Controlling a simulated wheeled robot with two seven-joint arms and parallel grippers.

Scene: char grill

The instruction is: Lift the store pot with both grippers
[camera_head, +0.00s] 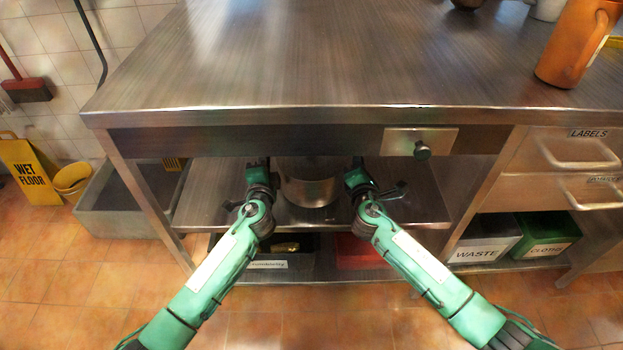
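The store pot (310,190) is a metal pot on the steel shelf (212,200) under the counter. Its upper part is in shadow below the counter's front rail. My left gripper (258,163) is at the pot's left side and my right gripper (357,165) is at its right side. Both reach in under the counter edge. The fingertips are small and dark, partly hidden under the rail, so I cannot tell whether they are open or touch the pot or its handles.
The steel counter (300,60) overhangs the shelf closely, with a drawer knob (421,150) at its front. An orange jug (572,45) stands on top at right. Bins (485,250) sit low at right. A grey tub (115,215) and yellow sign (28,172) are at left.

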